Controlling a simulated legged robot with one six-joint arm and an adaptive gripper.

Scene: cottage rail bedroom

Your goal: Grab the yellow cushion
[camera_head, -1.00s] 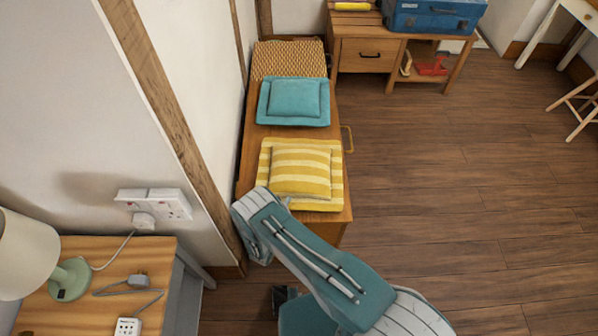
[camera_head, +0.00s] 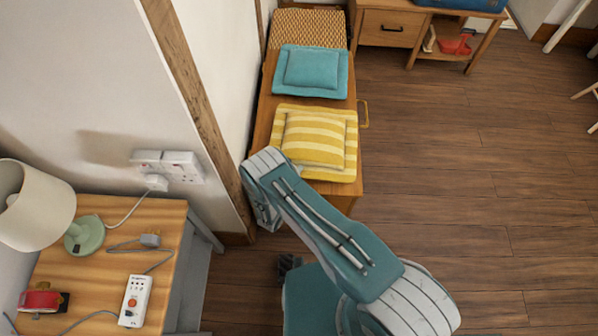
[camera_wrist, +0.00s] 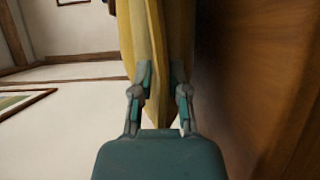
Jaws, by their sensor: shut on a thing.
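The yellow striped cushion (camera_head: 314,140) lies on the near end of the long wooden cabinet (camera_head: 262,128), in the head view. In the wrist view the yellow cushion (camera_wrist: 155,50) stands between the two fingers of my gripper (camera_wrist: 160,85), which is shut on its edge. In the head view my arm reaches to the cushion's near left side, and the gripper itself is hidden behind the arm.
A teal cushion (camera_head: 312,68) and a woven patterned cushion (camera_head: 308,27) lie farther back on the cabinet. A wall is at the left. A bedside table (camera_head: 100,260) with a lamp (camera_head: 35,205) is at lower left. The wooden floor (camera_head: 440,170) at right is clear.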

